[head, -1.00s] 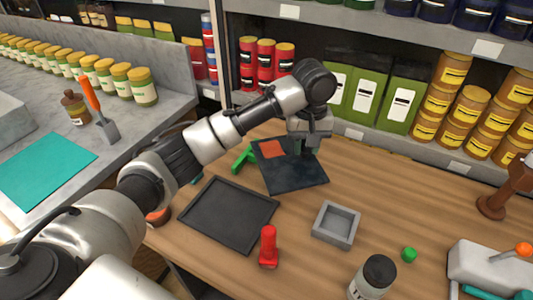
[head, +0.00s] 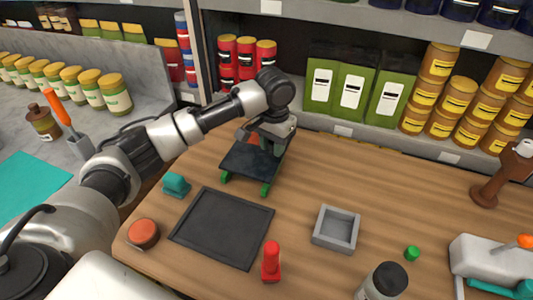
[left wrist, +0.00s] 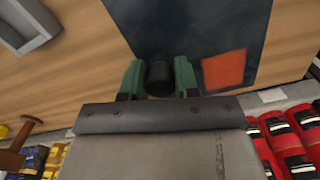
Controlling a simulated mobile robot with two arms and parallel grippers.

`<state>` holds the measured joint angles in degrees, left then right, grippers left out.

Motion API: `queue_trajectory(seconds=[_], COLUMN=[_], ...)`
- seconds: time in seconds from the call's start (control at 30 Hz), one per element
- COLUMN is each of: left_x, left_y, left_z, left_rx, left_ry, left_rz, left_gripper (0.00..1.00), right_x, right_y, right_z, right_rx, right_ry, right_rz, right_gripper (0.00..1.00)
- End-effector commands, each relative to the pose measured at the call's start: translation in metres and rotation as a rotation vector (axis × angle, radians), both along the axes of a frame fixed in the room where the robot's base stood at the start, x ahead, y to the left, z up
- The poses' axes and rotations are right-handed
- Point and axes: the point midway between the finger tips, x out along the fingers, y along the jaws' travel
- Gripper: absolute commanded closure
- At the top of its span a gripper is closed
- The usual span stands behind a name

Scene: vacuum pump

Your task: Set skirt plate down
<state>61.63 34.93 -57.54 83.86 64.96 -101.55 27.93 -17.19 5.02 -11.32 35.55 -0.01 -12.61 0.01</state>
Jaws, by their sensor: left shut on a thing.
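The skirt plate (head: 245,163) is a dark, flat plate with an orange-red patch; it is below my left gripper (head: 268,143) at the back of the wooden table. In the left wrist view the plate (left wrist: 195,25) and its orange patch (left wrist: 228,70) show clearly. My left gripper (left wrist: 158,77) is shut on the plate's black knob (left wrist: 158,72), between its green fingers. A green stand (head: 265,189) shows beneath the plate's front corners. Most of the stand is hidden, and I cannot tell whether the plate touches it. My right gripper is not in view.
A black tray (head: 222,228) lies in front of the plate. A teal block (head: 175,185), an orange round part (head: 143,233), a red handled tool (head: 271,262) and a grey square box (head: 337,229) stand around it.

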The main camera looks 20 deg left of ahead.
Motion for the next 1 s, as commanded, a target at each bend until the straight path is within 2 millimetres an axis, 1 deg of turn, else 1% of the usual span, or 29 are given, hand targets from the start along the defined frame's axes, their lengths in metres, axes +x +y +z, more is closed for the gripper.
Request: queue_trajectory(seconds=[0.03,0.13,0.27,0.4,0.5,0.9,0.93,1.0], left_x=[0.0,0.001,0.0,0.0,0.0,0.0,0.0,0.0], left_y=[0.007,0.015,0.017,0.017,0.016,0.016,0.016,0.016], left_z=[-0.002,-0.008,-0.016,-0.037,-0.046,-0.052,-0.053,-0.053], left_rx=[0.0,0.0,-0.001,0.0,-0.001,0.0,0.0,0.0], left_ry=[0.0,-0.001,0.0,0.002,-0.001,-0.002,-0.001,-0.001], left_rz=[0.003,0.001,0.0,0.0,0.0,0.0,0.0,0.0], left_gripper=[1.0,1.0,1.0,1.0,1.0,1.0,0.65,0.54], right_x=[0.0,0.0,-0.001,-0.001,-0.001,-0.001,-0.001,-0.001], right_y=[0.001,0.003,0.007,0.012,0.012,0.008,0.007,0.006], right_z=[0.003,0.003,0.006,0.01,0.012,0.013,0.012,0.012], right_rx=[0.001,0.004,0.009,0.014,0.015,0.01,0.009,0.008], right_ry=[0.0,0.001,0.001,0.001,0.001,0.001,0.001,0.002], right_rz=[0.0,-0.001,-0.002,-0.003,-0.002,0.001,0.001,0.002], right_gripper=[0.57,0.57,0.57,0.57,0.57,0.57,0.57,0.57])
